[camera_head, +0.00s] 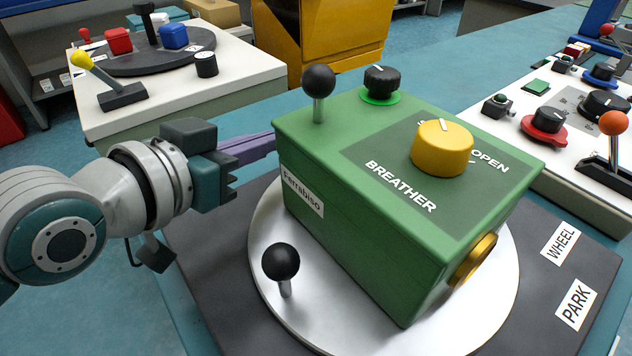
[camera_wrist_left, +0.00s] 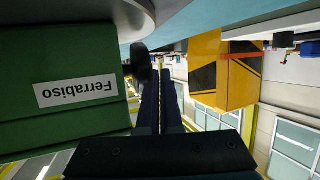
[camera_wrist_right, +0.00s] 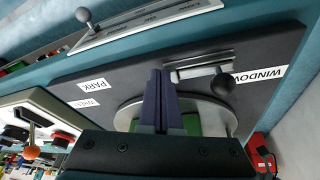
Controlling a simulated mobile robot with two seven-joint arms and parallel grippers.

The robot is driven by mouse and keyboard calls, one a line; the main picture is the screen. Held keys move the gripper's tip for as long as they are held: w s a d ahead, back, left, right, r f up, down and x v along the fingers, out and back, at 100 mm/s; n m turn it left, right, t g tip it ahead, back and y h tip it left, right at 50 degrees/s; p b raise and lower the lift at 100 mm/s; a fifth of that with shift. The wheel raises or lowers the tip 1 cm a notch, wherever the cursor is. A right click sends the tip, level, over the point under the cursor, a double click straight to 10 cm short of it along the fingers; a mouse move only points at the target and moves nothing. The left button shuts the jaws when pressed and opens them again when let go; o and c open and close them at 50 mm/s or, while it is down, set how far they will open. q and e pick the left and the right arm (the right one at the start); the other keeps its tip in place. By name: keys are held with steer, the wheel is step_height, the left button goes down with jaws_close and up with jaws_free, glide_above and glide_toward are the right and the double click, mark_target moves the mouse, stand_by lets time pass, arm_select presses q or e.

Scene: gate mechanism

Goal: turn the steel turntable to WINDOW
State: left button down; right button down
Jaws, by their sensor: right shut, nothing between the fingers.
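The steel turntable (camera_head: 330,315) is a bright disc on a dark base plate (camera_head: 215,235). It carries a green box (camera_head: 340,235) marked Ferrabiso, and a black ball knob (camera_head: 281,262) stands near its front left rim. A brass ring (camera_head: 474,260) on the box faces lower right, towards the PARK label (camera_head: 575,304). The WINDOW label (camera_wrist_right: 260,76) shows only in the right wrist view. My left gripper (camera_head: 268,142) is shut beside the box's far left side; its fingers also show in the left wrist view (camera_wrist_left: 163,90). My right gripper (camera_wrist_right: 160,85) is shut and empty over the turntable.
The box top has a yellow knob (camera_head: 442,148), a black ball lever (camera_head: 318,85) and a black dial (camera_head: 381,82). A steel bar with a black knob (camera_wrist_right: 222,85) lies beside WINDOW. A WHEEL label (camera_head: 563,243) is near PARK. Control panels stand at left and right.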

stand_by(0.3)
